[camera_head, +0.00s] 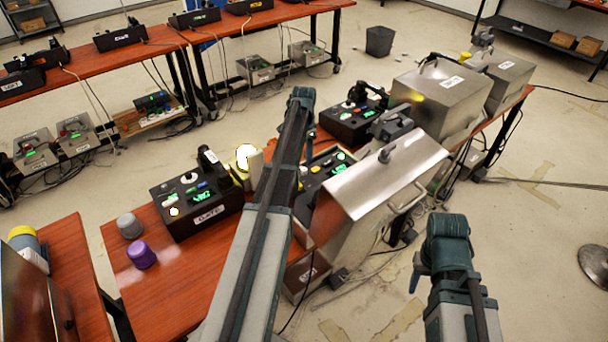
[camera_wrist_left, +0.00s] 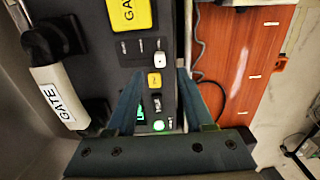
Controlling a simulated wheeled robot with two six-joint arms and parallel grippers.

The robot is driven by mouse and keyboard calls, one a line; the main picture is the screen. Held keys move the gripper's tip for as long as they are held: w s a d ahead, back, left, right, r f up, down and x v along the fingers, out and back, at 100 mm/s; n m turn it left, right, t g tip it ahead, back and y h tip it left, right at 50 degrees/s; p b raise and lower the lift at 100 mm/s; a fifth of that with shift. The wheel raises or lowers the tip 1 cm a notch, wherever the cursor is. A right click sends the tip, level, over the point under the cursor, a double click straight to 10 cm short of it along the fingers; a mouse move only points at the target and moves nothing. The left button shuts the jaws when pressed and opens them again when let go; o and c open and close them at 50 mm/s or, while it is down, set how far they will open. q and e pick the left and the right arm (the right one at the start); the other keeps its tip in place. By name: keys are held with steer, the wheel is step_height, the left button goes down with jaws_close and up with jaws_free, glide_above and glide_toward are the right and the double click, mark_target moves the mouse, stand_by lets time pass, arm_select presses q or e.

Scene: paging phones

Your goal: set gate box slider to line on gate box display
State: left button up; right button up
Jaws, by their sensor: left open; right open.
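The gate box (camera_wrist_left: 152,65) is a dark box under my left gripper in the left wrist view. Its face has a yellow GATE plate (camera_wrist_left: 128,14), several small switches, a white knob, a small yellow button, a slider-like control (camera_wrist_left: 156,103) and a lit green button. A green display (camera_wrist_left: 141,113) is partly hidden behind a finger. A GATE handset (camera_wrist_left: 58,98) lies at its left. My left gripper (camera_wrist_left: 160,80) is open above the panel, its fingers on either side of the controls; contact cannot be told. My right gripper (camera_head: 420,268) is open, off the table to the right.
Cables hang off the table edges.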

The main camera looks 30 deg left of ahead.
mark_target(304, 169)
arm_select(q)
step_height(304, 169, down, 6)
steer(key=b, duration=0.5)
steer(key=shift+f, duration=0.2)
jaws_close()
stand_by(1.0)
